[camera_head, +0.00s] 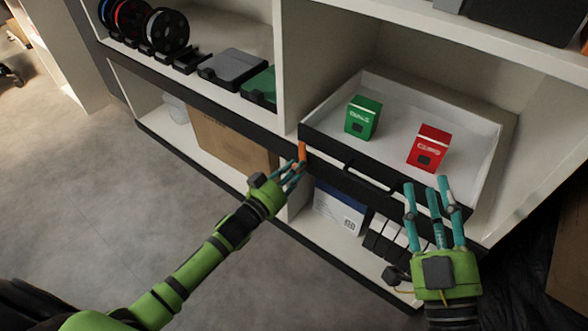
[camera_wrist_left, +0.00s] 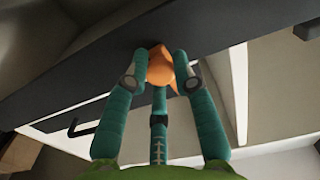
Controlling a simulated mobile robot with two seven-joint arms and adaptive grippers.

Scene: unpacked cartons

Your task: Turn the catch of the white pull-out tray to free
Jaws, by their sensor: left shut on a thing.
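The white pull-out tray (camera_head: 399,90) has a black front with a black bar handle (camera_head: 369,181); its inside shows from above. An orange catch (camera_head: 302,151) sits at the left end of the black front and points roughly upward in the head view. My left gripper (camera_head: 296,166) is shut on the catch. In the left wrist view its teal fingers (camera_wrist_left: 159,85) close around the orange catch (camera_wrist_left: 158,62), hiding part of it. My right gripper (camera_head: 432,190) is open and empty, its fingers spread in front of the tray's right part.
A green box (camera_head: 362,118) and a red box (camera_head: 429,148) stand in the tray. Below it are a white and blue box (camera_head: 339,208) and several dark-and-white items (camera_head: 391,240). Spools (camera_head: 164,32) stand on the upper left shelf.

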